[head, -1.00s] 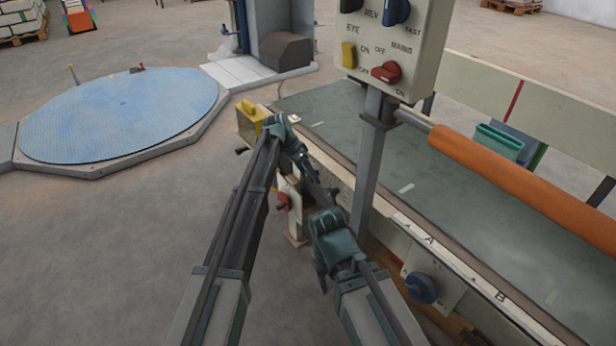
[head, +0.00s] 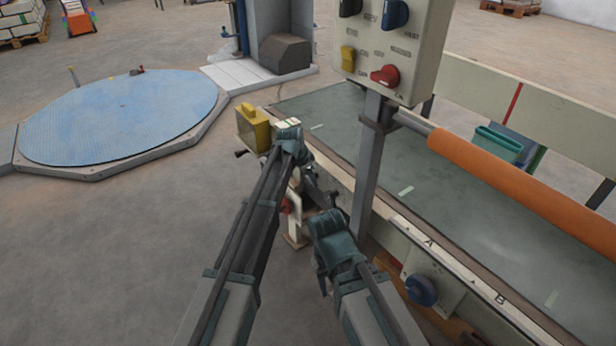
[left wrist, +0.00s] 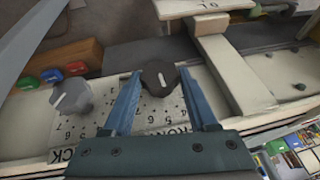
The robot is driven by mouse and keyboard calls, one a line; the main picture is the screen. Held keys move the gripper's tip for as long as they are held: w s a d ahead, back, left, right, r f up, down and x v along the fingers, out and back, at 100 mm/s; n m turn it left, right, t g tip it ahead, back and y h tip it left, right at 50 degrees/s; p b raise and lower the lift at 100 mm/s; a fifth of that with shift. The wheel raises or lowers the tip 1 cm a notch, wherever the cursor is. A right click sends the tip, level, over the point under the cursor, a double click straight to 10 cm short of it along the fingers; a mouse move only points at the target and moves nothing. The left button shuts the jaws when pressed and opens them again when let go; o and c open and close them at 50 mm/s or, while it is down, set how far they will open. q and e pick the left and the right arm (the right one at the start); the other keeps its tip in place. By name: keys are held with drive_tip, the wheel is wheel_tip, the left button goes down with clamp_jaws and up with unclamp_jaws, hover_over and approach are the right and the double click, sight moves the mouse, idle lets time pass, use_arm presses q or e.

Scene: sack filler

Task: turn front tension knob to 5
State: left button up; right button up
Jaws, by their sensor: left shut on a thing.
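The front tension knob (left wrist: 160,78) is dark grey with a white pointer line. It sits on a pale panel between the fingers of my left gripper (left wrist: 160,86) in the left wrist view. The gripper is shut on it. The pointer slants toward the printed digits on the gripper's side, but I cannot tell which digit it meets. A lighter grey back tension knob (left wrist: 71,97) stands apart to the left on the same panel. In the head view my left gripper (head: 318,192) is low beside the machine and partly hidden.
A post carries the switch box (head: 392,50) close to the right of my arms. The conveyor (head: 440,200) and orange roller (head: 520,190) lie to the right. Open floor lies left.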

use_arm(q)
drive_tip(key=shift+t, duration=0.4)
drive_tip(key=o, duration=1.4)
drive_tip(key=shift+s+r, duration=0.1)
drive_tip(key=p+v, duration=1.2)
drive_tip(key=v, duration=0.1)
drive_tip(key=shift+d+r, duration=0.1)
drive_tip(key=shift+r, duration=0.2)
drive_tip(key=shift+s, duration=0.1)
